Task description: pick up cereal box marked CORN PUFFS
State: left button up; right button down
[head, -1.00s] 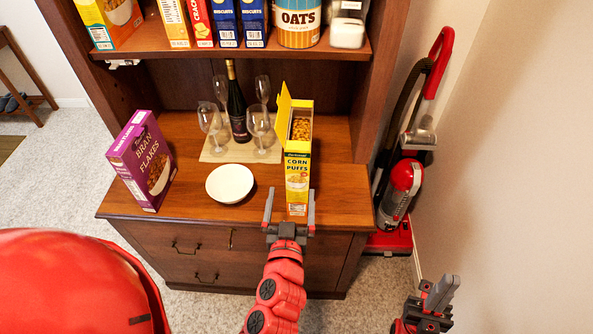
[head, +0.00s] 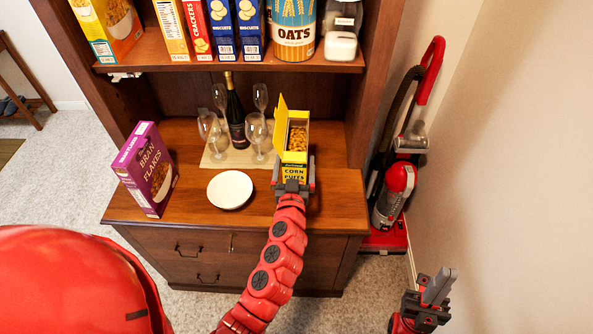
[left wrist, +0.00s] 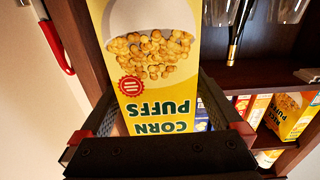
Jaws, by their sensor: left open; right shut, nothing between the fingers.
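The yellow CORN PUFFS box (head: 295,158) stands upright on the hutch counter with its top flap open and cereal showing inside. It also shows upside down in the left wrist view (left wrist: 155,55). My left gripper (head: 293,172) is open, with one finger on each side of the box near its printed name. In the left wrist view my left gripper's fingers (left wrist: 155,105) flank the box; I cannot tell whether they touch it. My right gripper (head: 437,287) is shut and empty at the lower right, away from the hutch. The box's lower front is hidden by my left gripper.
Wine glasses (head: 256,133) and a dark bottle (head: 235,120) stand left of the box. A white bowl (head: 230,189) and a BRAN FLAKES box (head: 147,170) are farther left. A shelf (head: 230,64) with boxes overhangs behind. A red vacuum (head: 395,190) stands right of the hutch.

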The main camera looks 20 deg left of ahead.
pick_arm(q)
jog(key=x, duration=0.3)
jog(key=shift+w+p, duration=0.1)
jog(key=shift+p, duration=0.3)
grip_shut()
